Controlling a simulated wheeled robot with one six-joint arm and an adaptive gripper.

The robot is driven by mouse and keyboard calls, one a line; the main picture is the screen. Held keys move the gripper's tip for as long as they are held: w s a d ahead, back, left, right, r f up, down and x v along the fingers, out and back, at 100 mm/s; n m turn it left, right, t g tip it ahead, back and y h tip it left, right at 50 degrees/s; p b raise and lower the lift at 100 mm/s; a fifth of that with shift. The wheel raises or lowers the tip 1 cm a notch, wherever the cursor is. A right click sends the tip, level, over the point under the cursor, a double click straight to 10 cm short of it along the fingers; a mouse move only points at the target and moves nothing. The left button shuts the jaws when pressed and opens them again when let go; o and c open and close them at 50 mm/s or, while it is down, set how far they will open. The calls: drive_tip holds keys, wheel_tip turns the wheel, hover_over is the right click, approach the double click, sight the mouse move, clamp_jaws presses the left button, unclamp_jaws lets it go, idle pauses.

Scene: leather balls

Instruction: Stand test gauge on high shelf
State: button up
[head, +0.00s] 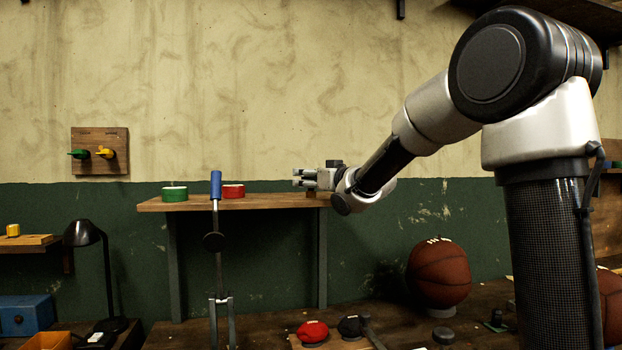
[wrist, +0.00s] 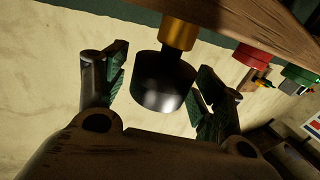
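The test gauge, as I take it, is a dark round-headed piece with a black neck and brass-coloured base (wrist: 178,34). The wrist view shows the shelf at the top, so the picture is roughly upside down, with the gauge's base at the wooden shelf (wrist: 235,22). My gripper (wrist: 160,85) has its fingers apart, one on each side of the dark head, with a gap visible on the left. In the head view, my gripper (head: 300,178) is just above the right end of the wooden shelf (head: 265,201); the gauge is mostly hidden there.
A green roll (head: 174,194) and a red roll (head: 234,191) sit on the shelf. A blue-topped upright stand (head: 215,186) rises in front. Below are a basketball (head: 439,272), a red cap-like item (head: 312,332) and a black lamp (head: 84,233). A lower shelf (head: 30,241) is at left.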

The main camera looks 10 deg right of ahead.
drive_tip(key=shift+r, duration=0.2)
drive_tip(key=v, duration=1.2)
drive_tip(key=s+d+f+m+g+h, duration=0.4)
drive_tip(key=s+d+f+h, duration=0.35)
drive_tip(key=s+d, duration=0.25)
drive_tip(key=s+f+g, duration=0.4)
drive_tip(key=s+f, duration=0.3)
drive_tip(key=s, duration=0.4)
drive_tip(key=s+f+g, duration=0.4)
drive_tip(key=s+f, duration=0.4)
drive_tip(key=s, duration=0.4)
drive_tip(key=shift+s+d+m+y, duration=0.25)
drive_tip(key=shift+d+m+y, duration=0.05)
drive_tip(key=shift+d+y, duration=0.1)
drive_tip(key=shift+d+r, duration=0.1)
